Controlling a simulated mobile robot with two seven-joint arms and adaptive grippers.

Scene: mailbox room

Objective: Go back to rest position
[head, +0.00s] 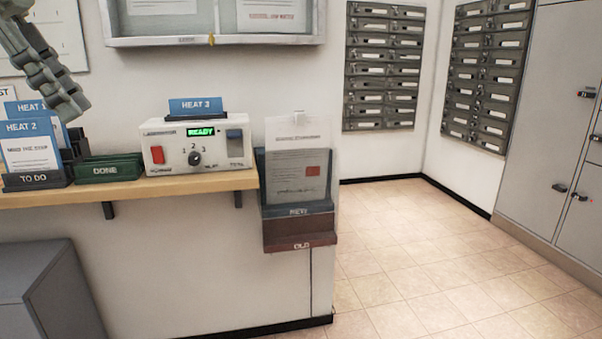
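My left gripper (69,105) hangs in the upper left of the head view, above the to-do end of the shelf. It is seen from the side, so I cannot tell whether its fingers are open or shut. I see nothing clearly held in it. It appears in front of the wall and above the blue-headed cards. My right gripper is not in view.
A wooden shelf (215,182) carries a TO DO holder (38,179) with HEAT cards, a green DONE tray (106,169) and a white control box (197,146) reading READY. A NEW/OLD paper holder (298,222) hangs at its end. Grey mailboxes (383,68) and open floor lie right.

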